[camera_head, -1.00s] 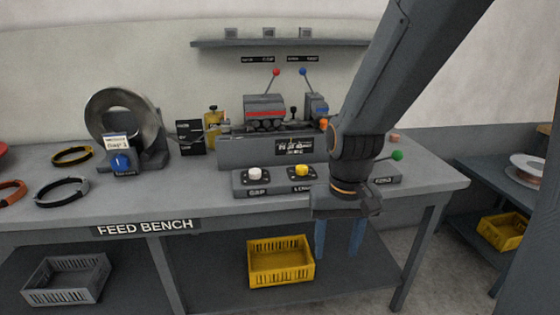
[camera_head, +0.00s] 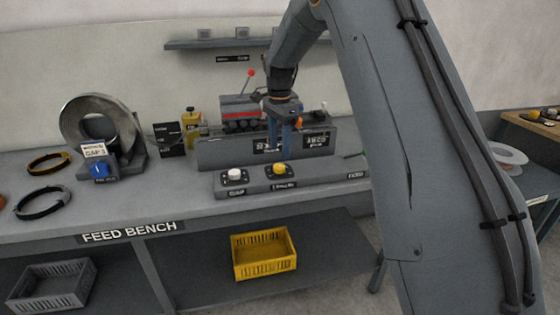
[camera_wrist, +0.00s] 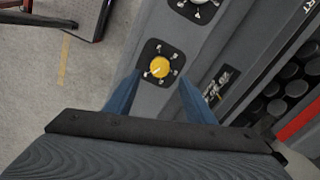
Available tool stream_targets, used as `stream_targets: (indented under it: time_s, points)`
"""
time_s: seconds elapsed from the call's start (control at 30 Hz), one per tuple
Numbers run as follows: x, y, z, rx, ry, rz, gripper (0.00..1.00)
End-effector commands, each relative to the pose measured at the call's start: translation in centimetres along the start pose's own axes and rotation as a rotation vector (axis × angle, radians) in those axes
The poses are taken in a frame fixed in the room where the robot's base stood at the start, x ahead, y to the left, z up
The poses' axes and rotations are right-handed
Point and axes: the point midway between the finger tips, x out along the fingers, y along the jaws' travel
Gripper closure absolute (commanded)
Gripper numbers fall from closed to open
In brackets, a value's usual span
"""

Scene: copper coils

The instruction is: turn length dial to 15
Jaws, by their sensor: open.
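The yellow length dial (camera_head: 279,169) sits on a black plate with white marks on the sloped grey control panel (camera_head: 345,168), above a label too small to read fully. In the wrist view the yellow dial (camera_wrist: 159,67) lies ahead of and between my two blue fingers, apart from them. A pale pointer mark shows on it, but I cannot read the numbers. My gripper (camera_head: 286,148) points down above and just behind the dial in the head view. It is open and empty; in the wrist view its fingers (camera_wrist: 158,95) are spread.
A white dial (camera_head: 234,174) is left of the yellow one. Behind stands the grey machine with red-striped rollers (camera_head: 240,112) and a red-knobbed lever (camera_head: 251,73). A coil stand with a blue knob (camera_head: 99,170) is at left. A yellow crate (camera_head: 264,254) is below the bench.

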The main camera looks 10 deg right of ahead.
Motion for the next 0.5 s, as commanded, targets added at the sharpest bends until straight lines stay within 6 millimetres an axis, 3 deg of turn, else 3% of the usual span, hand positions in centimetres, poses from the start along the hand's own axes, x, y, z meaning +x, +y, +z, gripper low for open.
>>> stream_targets:
  time_s: [0.3,0.5]
  points:
    - [4.8,0.2,0.0,-0.002,-0.001,0.002,0.51]
    - [6.2,0.1,0.0,-0.002,0.0,0.0,0.51]
